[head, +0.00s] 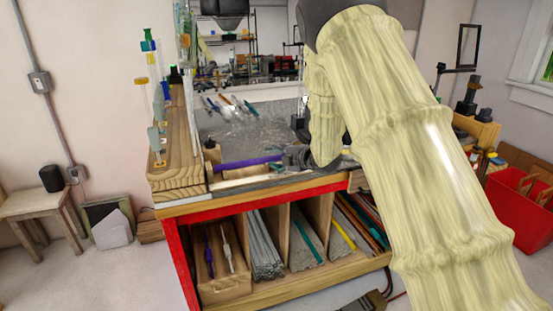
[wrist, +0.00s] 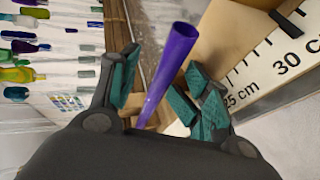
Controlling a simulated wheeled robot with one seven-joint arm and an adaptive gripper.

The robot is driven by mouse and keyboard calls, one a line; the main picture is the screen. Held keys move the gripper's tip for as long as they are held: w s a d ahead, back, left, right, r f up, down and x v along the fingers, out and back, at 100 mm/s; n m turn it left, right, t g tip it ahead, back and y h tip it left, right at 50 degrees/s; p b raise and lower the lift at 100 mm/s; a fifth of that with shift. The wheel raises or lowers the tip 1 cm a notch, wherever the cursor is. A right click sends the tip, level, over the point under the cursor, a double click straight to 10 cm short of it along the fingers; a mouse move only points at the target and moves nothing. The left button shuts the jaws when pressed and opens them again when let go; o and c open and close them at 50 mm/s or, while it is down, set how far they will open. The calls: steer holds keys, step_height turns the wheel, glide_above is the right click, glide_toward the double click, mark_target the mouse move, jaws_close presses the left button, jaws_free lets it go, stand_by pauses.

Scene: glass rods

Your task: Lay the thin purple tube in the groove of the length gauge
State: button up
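The thin purple tube (head: 250,162) lies roughly level above the front of the bench in the head view, its right end near my gripper (head: 290,155). In the wrist view the tube (wrist: 168,72) runs up between the teal finger pads of my gripper (wrist: 160,70), and its hollow end faces up. The fingers are apart, with a visible gap between the tube and the left pad. Contact with the right pads is unclear. The length gauge (head: 255,180) is a pale strip at the bench front; its scale (wrist: 262,75) shows 25 and 30 cm. Its groove is not clear.
A wooden rack (head: 178,140) with upright glass pieces stands at the bench's left. Several glass tools (head: 228,105) lie at the back. Below, an open shelf (head: 275,250) holds rods in compartments. A red bin (head: 520,205) stands at right. The grey bench top (head: 245,130) has free room mid-bench.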

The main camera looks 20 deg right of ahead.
steer(key=shift+w+a+r, duration=0.1)
steer(key=shift+r, duration=0.05)
steer(key=shift+r, duration=0.1)
steer(key=v, duration=1.2)
steer(key=s+a+f+m+g+h, duration=0.1)
steer(key=s+f+m, duration=0.4)
steer(key=f, duration=0.6)
steer(key=s+a+f+m+g+h, duration=0.2)
steer(key=s+f+m, duration=0.1)
steer(key=s+f, duration=0.55)
steer(key=s+a+f+m+g+h, duration=0.1)
steer(key=s+f+m, duration=0.3)
steer(key=f, duration=0.8)
steer(key=s+a+f+m+g, duration=0.1)
steer(key=s+f, duration=0.4)
steer(key=s, duration=0.6)
steer(key=s+a+f+m+g+h, duration=0.1)
steer(key=s+f+m+g, duration=0.3)
steer(key=s, duration=0.7)
steer(key=s+a+f+m+g+h, duration=0.1)
steer(key=s+a+f+m+g, duration=0.2)
steer(key=s, duration=0.9)
step_height(320, 180, down, 3)
steer(key=shift+r+m, duration=0.1)
steer(key=shift+m, duration=0.8)
steer(key=shift+a, duration=0.1)
